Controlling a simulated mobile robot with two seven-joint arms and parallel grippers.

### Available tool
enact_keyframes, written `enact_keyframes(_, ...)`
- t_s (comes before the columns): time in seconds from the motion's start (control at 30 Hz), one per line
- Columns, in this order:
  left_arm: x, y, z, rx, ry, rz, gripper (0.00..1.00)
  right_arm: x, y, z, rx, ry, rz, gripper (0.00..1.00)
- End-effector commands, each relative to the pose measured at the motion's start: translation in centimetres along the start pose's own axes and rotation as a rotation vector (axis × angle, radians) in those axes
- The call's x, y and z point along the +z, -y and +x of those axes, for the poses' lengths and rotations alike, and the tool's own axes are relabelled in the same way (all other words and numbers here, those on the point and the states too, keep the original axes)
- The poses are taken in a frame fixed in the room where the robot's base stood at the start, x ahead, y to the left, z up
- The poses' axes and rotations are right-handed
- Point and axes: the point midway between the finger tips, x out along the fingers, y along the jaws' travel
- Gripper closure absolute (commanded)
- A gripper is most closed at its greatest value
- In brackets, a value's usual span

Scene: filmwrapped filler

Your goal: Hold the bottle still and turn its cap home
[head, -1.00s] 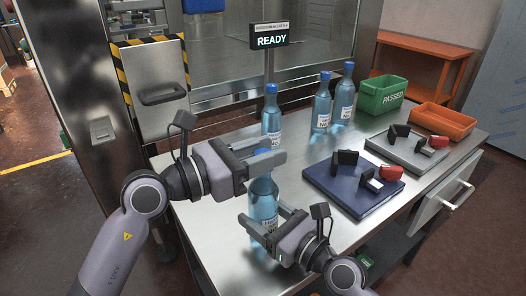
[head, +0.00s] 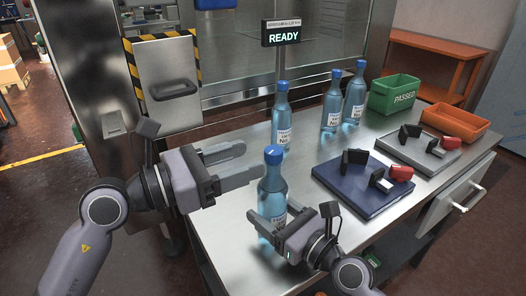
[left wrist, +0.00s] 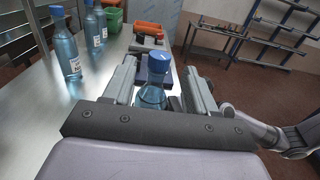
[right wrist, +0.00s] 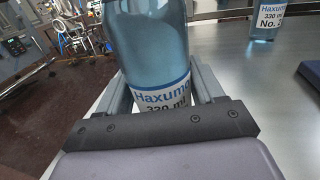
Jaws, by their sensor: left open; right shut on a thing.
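The held bottle (head: 272,196) is clear blue and stands upright at the table's near-left edge, its blue cap (head: 273,152) on its neck with a pale mark on top. My right gripper (head: 270,222) is shut around the bottle's body; the right wrist view shows the bottle (right wrist: 150,45) between its fingers, its label partly hidden. My left gripper (head: 252,160) is open and empty, its fingertips left of the cap. In the left wrist view the cap (left wrist: 158,62) shows in the gap between the open fingers. I cannot tell how tight the cap sits.
Another capped bottle (head: 281,118) stands just behind, and two more (head: 332,108) (head: 354,97) stand further back. A READY sign (head: 282,33) rises behind. A blue pad (head: 345,197) with small parts, a green PASSED bin (head: 395,94) and an orange tray (head: 454,120) lie right.

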Motion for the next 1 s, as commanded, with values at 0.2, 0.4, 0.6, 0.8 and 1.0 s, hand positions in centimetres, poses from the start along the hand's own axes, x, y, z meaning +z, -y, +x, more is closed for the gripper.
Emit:
enact_keyframes(0.2,-0.1,0.1,-3.7,0.0,-0.003,0.001,0.43,-0.1,0.0,0.0,0.001,-0.001,0.001,0.7)
enact_keyframes(0.4,0.0,0.1,-5.3,-0.001,-0.001,0.0,0.43,-0.1,0.0,0.0,0.001,-0.001,0.001,0.7)
enact_keyframes(0.6,0.0,0.0,-5.6,-0.001,0.001,0.001,0.43,0.0,0.0,0.0,0.001,-0.001,0.001,0.7)
enact_keyframes(0.8,0.0,0.1,-5.6,-0.001,0.0,0.001,0.43,0.0,0.0,0.0,0.001,-0.001,0.001,0.7)
enact_keyframes(1.0,0.0,0.1,-5.5,-0.001,0.0,0.001,0.43,0.0,0.0,0.0,0.001,-0.001,0.001,0.03)
